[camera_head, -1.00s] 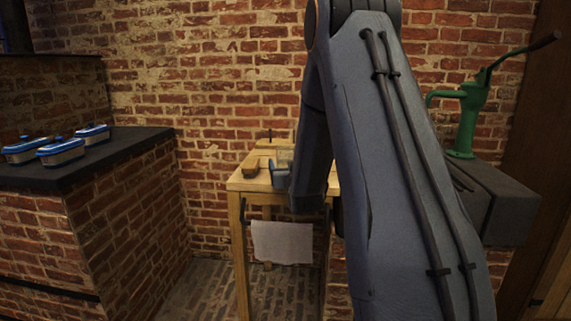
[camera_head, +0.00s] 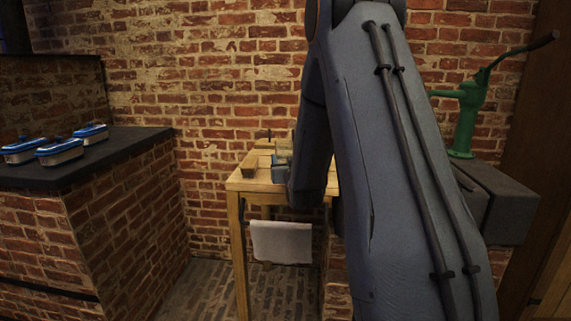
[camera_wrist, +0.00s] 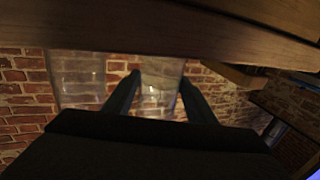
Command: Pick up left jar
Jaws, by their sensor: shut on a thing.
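In the wrist view, my gripper's two dark fingers (camera_wrist: 158,95) are on either side of a clear glass jar (camera_wrist: 160,72) and shut on it. A second clear glass jar (camera_wrist: 78,78) stands beside it, to the left in this view, outside the fingers. In the head view, my gripper (camera_head: 280,168) is over the small wooden table (camera_head: 236,184), partly hidden by my arm. A pale glassy shape, probably a jar (camera_head: 284,147), shows just behind it. I cannot tell whether the held jar touches the table.
A wooden block or box (camera_head: 250,162) sits on the table left of my gripper. A white towel (camera_head: 281,242) hangs at the table's front. Several blue-lidded containers (camera_head: 60,152) stand on the dark counter (camera_head: 125,142) at left. A green hand pump (camera_head: 467,115) is at right.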

